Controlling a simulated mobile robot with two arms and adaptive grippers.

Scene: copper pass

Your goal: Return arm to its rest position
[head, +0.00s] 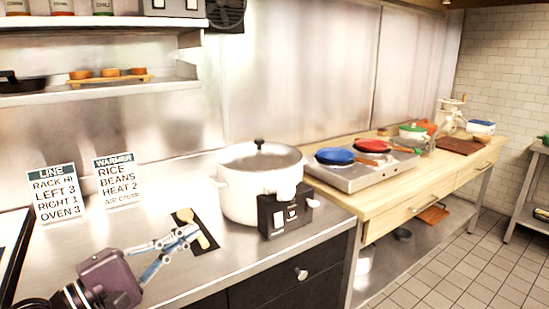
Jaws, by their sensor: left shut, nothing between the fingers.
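My left gripper (192,232) reaches in from the lower left over the steel counter (130,215). Its fingers are shut with nothing held between them. The fingertips are at a dark mat (186,217) with a wooden spoon-like utensil (203,241) on it; I cannot tell whether they touch. A white pot (240,199) with a glass lid and a black control box (285,210) stands just right of the gripper. My right gripper is not in view.
Two sign cards, the line card (57,193) and the warmer card (123,182), stand at the back of the counter. A wooden table (420,190) to the right carries a steel hob (345,177) with a blue pan (334,156) and a red pan (372,145). Shelves hang above left.

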